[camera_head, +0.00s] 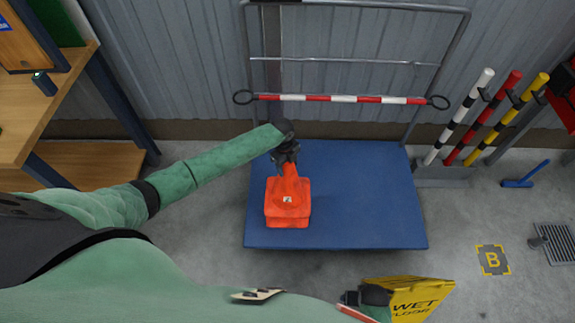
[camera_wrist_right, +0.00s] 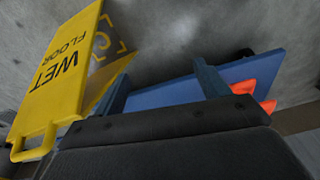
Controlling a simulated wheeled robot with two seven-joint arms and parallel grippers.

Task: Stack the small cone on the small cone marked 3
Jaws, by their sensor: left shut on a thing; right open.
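An orange small cone (camera_head: 289,188) is upright over the left part of the blue platform (camera_head: 370,200). My left gripper (camera_head: 287,158) is shut on its top. A second orange base edge (camera_head: 287,223) shows just below it, seemingly the lower small cone, mostly hidden. A small pale label shows on the orange, but I cannot read it. In the right wrist view two orange edges (camera_wrist_right: 268,106) show beside the blue platform (camera_wrist_right: 165,95); I cannot tell whether the cones touch. My right gripper (camera_wrist_right: 163,88) is open and empty, near the yellow sign.
A yellow wet floor sign (camera_head: 418,300) stands in front of the platform; it also shows in the right wrist view (camera_wrist_right: 62,75). A rail with a red and white bar (camera_head: 345,99) is behind. Striped posts (camera_head: 485,118) stand right, a wooden shelf (camera_head: 85,165) left. The platform's right half is clear.

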